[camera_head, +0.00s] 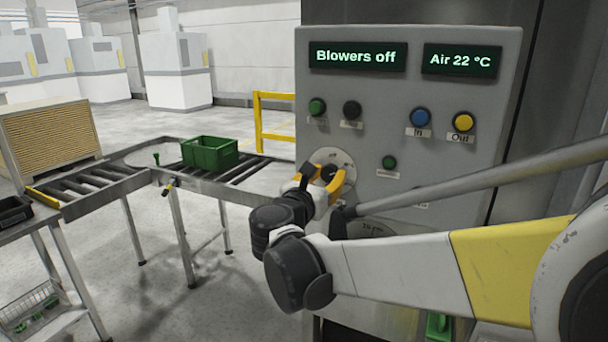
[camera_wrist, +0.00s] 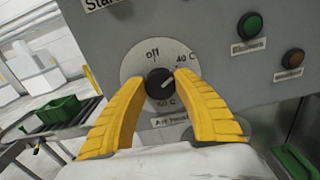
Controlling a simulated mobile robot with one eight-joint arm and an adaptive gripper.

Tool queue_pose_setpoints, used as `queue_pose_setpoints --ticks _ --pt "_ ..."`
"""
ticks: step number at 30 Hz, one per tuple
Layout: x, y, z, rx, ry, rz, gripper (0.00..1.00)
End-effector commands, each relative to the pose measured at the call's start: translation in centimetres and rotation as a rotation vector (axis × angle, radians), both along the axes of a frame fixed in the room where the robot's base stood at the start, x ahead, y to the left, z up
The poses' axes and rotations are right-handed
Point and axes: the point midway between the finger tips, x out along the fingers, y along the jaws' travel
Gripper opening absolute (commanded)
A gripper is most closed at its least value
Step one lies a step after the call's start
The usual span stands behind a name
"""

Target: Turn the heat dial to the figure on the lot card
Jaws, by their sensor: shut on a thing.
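The heat dial is a black knob (camera_wrist: 158,84) on a round pale plate (camera_wrist: 133,66) in the wrist view. The plate reads "off" at the top, "40 C" at upper right and another figure below that I cannot read surely. The knob's pale mark seems to point up and right, towards the 40 C side. My gripper (camera_wrist: 160,84) has yellow fingers shut on the knob, one on each side. In the head view my gripper (camera_head: 331,174) covers most of the dial plate (camera_head: 344,160). I see no readable lot card.
The grey control panel (camera_head: 470,180) has displays reading "Blowers off" (camera_head: 358,57) and "Air 22 °C" (camera_head: 462,61). Green, black, blue and yellow buttons surround the dial. A roller conveyor (camera_head: 235,186) with a green crate (camera_head: 210,153) stands left, near a yellow rail (camera_head: 258,125).

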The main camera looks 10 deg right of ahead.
Motion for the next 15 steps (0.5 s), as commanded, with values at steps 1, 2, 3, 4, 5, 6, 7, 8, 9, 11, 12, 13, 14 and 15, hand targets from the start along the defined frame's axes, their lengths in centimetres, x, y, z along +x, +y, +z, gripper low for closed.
queue_pose_setpoints --ticks 1,2,3,4,5,6,7,8,9,11,12,13,14,15 --pt "0.02 -0.01 0.04 0.003 -0.003 0.000 0.05" --pt "0.02 -0.01 0.04 0.006 -0.006 0.000 0.05" --pt "0.03 -0.01 0.05 0.012 -0.010 0.000 0.05" --pt "0.03 -0.01 0.05 0.019 -0.015 0.000 0.05" --pt "0.02 -0.02 0.06 0.027 -0.021 0.000 0.05" --pt "0.02 -0.02 0.07 0.039 -0.030 0.000 0.05" --pt "0.02 -0.02 0.07 0.050 -0.038 0.000 0.05" --pt "0.02 -0.02 0.08 0.063 -0.047 0.000 0.05" --pt "0.02 -0.04 0.09 0.081 -0.060 0.000 0.05" --pt "0.02 -0.05 0.10 0.113 -0.084 0.000 0.05" --pt "0.01 -0.05 0.11 0.138 -0.101 0.000 0.05" --pt "0.01 -0.05 0.11 0.157 -0.115 0.000 0.05" --pt "0.01 -0.05 0.12 0.177 -0.130 0.000 0.05" --pt "0.01 -0.07 0.12 0.207 -0.151 0.000 0.05"
